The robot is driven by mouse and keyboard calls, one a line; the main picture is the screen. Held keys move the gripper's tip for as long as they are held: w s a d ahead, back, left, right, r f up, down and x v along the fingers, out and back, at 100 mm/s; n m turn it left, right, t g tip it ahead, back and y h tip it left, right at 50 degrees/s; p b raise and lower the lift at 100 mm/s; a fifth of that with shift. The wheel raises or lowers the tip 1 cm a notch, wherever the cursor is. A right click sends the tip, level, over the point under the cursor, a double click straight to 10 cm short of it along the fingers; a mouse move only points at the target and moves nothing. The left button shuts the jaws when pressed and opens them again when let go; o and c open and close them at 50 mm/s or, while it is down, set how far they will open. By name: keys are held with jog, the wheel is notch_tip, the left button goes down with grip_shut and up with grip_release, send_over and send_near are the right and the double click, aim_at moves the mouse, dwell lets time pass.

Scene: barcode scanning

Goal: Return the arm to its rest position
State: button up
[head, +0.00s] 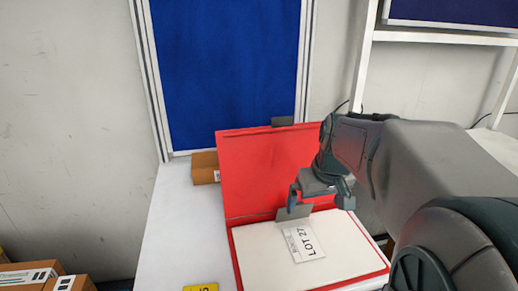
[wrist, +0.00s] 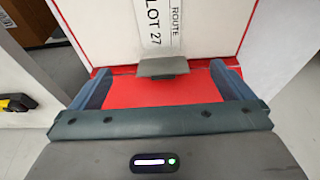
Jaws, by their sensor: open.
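My gripper (head: 320,202) is in front of the open red case on the white table, its two fingers pointing down and spread. In the wrist view my gripper (wrist: 162,78) has its fingers apart, with a grey tab (wrist: 163,67) showing between and beyond them; nothing is clearly held. In the head view the grey tab (head: 293,213) sits at the inner edge of the white pad, just below the fingers. I cannot tell whether they touch it. My arm reaches in from the right.
The red case (head: 262,170) has its lid raised and a white pad (head: 262,255) with a LOT 27 label (head: 304,243). A cardboard box (head: 205,168) stands behind left, and a yellow item (head: 201,288) lies at the front. The table (head: 180,225) is clear at left. Shelving rises at right.

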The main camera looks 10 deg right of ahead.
jog(key=s+a+f, duration=0.2)
jog(key=s+a, duration=0.2)
jog(key=s, duration=0.2)
jog(key=s+a+f, duration=0.3)
jog(key=s+a, duration=0.2)
jog(key=s, duration=0.2)
jog(key=shift+f, duration=0.25)
jog(key=shift+s, duration=0.1)
